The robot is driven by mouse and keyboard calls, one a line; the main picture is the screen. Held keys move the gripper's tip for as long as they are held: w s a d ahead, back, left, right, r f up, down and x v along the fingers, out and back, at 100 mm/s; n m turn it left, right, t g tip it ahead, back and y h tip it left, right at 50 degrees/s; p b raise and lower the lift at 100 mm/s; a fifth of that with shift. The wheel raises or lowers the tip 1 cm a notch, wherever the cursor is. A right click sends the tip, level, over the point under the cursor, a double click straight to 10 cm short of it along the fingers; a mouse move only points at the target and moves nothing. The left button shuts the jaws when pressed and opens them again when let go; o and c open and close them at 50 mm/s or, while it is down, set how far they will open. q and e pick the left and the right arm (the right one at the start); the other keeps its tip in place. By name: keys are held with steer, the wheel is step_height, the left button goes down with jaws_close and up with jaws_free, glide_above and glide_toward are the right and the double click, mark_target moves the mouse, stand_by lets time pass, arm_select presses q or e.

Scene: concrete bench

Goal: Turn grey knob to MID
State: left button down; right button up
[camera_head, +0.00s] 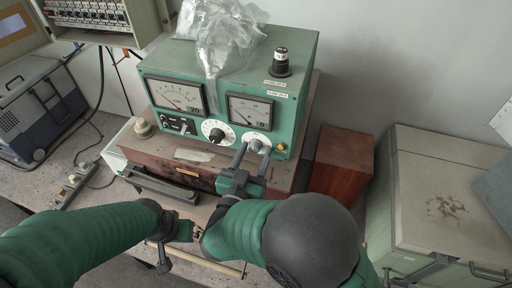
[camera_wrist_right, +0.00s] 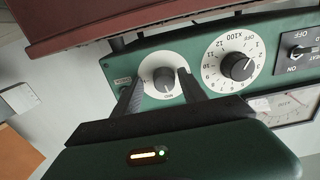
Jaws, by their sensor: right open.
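The grey knob (camera_wrist_right: 163,79) sits on a round white dial on the front of a green instrument box (camera_head: 297,75). In the head view the knob (camera_head: 255,144) is at the lower right of the panel. My right gripper (camera_head: 250,158) is open, with one finger on each side of the knob. In the right wrist view its fingers (camera_wrist_right: 158,86) flank the dial; I cannot tell whether they touch the knob.
A black knob (camera_wrist_right: 237,67) on a larger numbered dial and toggle switches (camera_wrist_right: 299,52) are beside the grey knob. Two meters (camera_head: 175,96) are above. A plastic bag (camera_head: 220,35) lies on the box. A brown block (camera_head: 341,160) and a pale case (camera_head: 440,190) stand right.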

steer(key=shift+s+a+r, duration=0.1)
steer(key=shift+s, duration=0.2)
steer(key=shift+c, duration=0.4)
steer(key=shift+s+a, duration=0.1)
steer(key=shift+a, duration=0.05)
steer(key=shift+c, duration=1.3)
steer(key=shift+a, duration=0.3)
steer(key=c, duration=0.5)
steer(key=shift+w, duration=0.2)
steer(key=shift+c, duration=1.1)
steer(key=shift+d, duration=0.1)
jaws_close()
steer(key=shift+d, duration=0.1)
steer(key=shift+b, duration=0.35)
steer(key=m+b, duration=0.1)
steer(key=b, duration=0.1)
steer(key=shift+f+m+b, duration=0.3)
steer(key=shift+f, duration=0.1)
steer(key=shift+r, duration=0.15)
arm_select(q)
steer(key=f, duration=0.3)
steer(key=shift+s+a+f, duration=0.2)
steer(key=shift+s+a, duration=0.1)
steer(key=shift+s, duration=0.05)
arm_select(e)
steer(key=shift+r+m, duration=0.2)
steer(key=shift+m, duration=0.1)
